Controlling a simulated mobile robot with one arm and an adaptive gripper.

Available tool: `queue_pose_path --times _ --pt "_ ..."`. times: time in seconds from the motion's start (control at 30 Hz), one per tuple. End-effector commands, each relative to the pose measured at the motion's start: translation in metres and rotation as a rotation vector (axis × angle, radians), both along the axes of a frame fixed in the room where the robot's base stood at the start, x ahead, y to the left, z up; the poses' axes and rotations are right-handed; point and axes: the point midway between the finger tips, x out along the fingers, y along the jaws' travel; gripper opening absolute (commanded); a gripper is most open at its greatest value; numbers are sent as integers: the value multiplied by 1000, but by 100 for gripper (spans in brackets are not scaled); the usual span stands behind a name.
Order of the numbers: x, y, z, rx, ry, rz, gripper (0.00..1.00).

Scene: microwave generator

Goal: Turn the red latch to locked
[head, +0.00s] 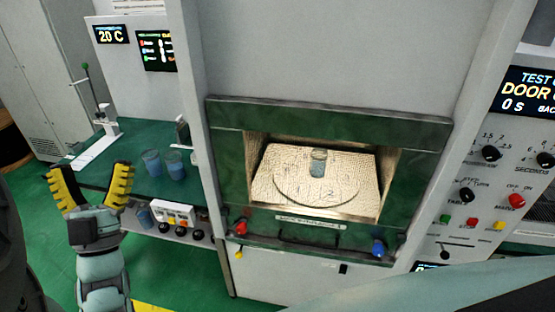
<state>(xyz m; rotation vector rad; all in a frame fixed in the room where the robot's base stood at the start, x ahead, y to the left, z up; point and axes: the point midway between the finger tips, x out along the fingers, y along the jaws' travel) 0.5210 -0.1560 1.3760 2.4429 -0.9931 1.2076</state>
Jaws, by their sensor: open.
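The red latch (241,227) is a small red handle at the lower left corner of the green oven frame (325,112). Its turned position is too small to tell. My gripper (92,178) is at the left, with its yellow ribbed fingers spread and nothing between them. It shows well to the left of the red latch, apart from it. A similar blue latch (378,248) sits at the lower right corner of the frame. The oven cavity is in view, with a beaker (318,160) on a round plate (300,190) inside.
A green bench (130,150) with two beakers (163,163) and a stand (107,118) lies behind my gripper. A small box with knobs (172,212) is between my gripper and the latch. A control panel (475,185) with a red mains knob stands at right.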

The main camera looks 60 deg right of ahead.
Motion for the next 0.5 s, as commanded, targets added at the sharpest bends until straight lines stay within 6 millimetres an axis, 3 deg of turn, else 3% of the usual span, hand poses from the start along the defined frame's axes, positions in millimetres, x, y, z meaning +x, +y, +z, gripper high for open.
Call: queue_pose_path --times 0.03,0.5 --pt "0 -14 -41 25 34 -50 71" --pt "-6 -115 -277 303 392 -345 71"
